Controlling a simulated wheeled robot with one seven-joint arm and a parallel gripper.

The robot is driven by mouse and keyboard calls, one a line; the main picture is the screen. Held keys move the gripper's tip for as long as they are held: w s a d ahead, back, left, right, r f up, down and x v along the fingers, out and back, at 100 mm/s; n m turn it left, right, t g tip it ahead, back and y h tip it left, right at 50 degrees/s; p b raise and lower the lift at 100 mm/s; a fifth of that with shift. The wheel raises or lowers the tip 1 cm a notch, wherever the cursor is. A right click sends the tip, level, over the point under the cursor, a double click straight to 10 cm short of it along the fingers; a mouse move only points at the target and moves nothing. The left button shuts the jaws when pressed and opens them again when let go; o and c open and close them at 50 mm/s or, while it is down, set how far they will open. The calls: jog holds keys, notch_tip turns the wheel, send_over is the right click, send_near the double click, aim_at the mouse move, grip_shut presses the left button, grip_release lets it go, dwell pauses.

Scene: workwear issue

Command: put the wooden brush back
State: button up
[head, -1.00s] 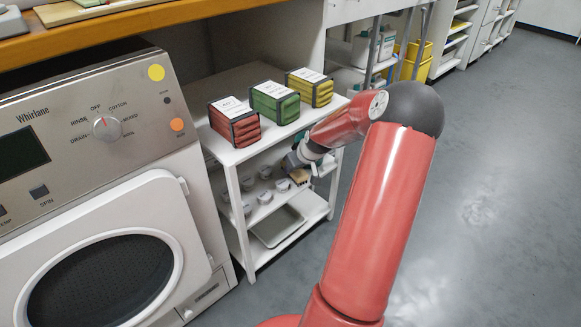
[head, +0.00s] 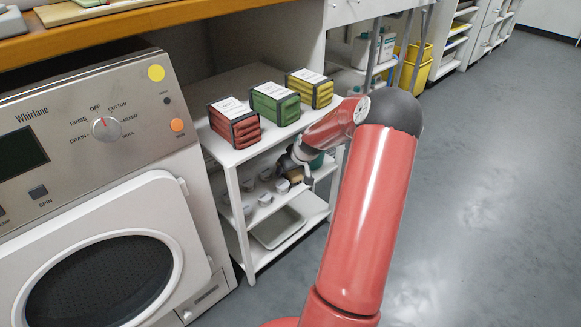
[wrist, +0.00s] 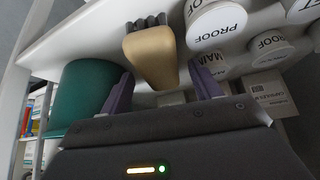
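The wooden brush (wrist: 151,56) shows in the wrist view, with a tan wooden body and dark bristle tufts at its far end. It is at the shelf among white tubs; whether it rests on the shelf is hard to tell. My gripper (wrist: 160,82) has its two purple fingers spread, one on each side of the brush's near end, with a visible gap on the right. In the head view my gripper (head: 292,166) is small and partly hidden at the middle shelf, with a tan patch of the brush (head: 295,176) beside it.
White lidded tubs (wrist: 216,22), some marked PROOF, stand close to the right of the brush. A teal container (wrist: 86,92) is close on the left. The white shelf unit (head: 232,172) carries red, green and yellow bundles on top and a tray below. A washer (head: 100,200) stands left.

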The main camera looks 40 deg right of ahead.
jog(key=p+v, duration=0.1)
jog(key=v, duration=0.7)
jog(key=shift+s+d+f, duration=0.2)
jog(key=shift+s+f, duration=0.05)
dwell(0.4)
